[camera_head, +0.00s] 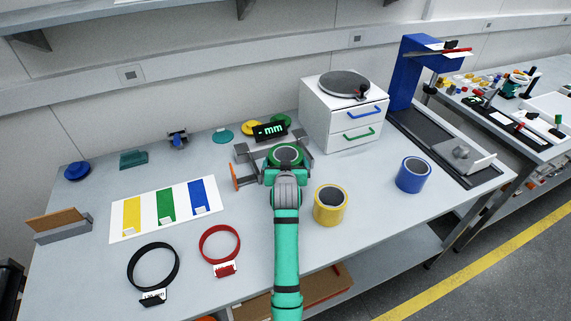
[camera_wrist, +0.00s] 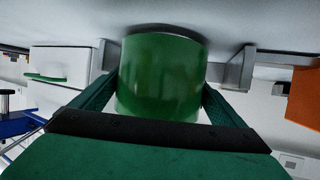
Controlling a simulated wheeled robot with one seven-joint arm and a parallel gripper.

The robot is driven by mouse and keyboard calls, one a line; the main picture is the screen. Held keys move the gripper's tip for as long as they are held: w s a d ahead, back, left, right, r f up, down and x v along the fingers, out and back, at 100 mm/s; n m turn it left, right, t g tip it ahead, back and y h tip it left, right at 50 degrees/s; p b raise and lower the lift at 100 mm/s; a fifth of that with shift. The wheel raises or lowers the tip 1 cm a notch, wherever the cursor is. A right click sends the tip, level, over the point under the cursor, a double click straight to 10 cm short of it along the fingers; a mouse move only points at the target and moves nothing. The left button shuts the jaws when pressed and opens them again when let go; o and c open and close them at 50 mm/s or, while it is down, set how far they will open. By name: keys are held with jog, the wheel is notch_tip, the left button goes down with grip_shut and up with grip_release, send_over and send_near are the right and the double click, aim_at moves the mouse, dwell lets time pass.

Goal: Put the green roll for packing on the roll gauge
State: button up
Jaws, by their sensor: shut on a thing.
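The green roll (camera_head: 285,153) is upright between the fingers of my gripper (camera_head: 286,166), which is shut on it. In the wrist view the green roll (camera_wrist: 160,75) fills the middle, with a finger on each side. The roll gauge (camera_head: 240,152) has grey arms and a black display (camera_head: 270,131) reading "- mm". The roll is between the gauge's grey arms, which also show either side of it in the wrist view (camera_wrist: 238,70). A dark patch lies at the roll's lower end; whether it touches the gauge I cannot tell. My arm hides the gauge's front.
A yellow roll (camera_head: 331,206) stands right of my arm and a blue roll (camera_head: 413,175) farther right. A white drawer cabinet (camera_head: 345,115) is behind right. A colour-striped card (camera_head: 150,221), a red ring (camera_head: 219,244) and a black ring (camera_head: 153,267) lie left.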

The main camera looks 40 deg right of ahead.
jog(key=shift+w+f, duration=0.1)
jog(key=shift+f, duration=0.1)
jog(key=shift+f, duration=0.1)
jog(key=o, duration=1.4)
jog(key=shift+f, duration=0.15)
jog(key=shift+o, duration=0.2)
jog(key=shift+a+r, duration=0.1)
jog(key=shift+r, duration=0.1)
jog(key=v, duration=1.2)
jog(key=shift+f, duration=0.15)
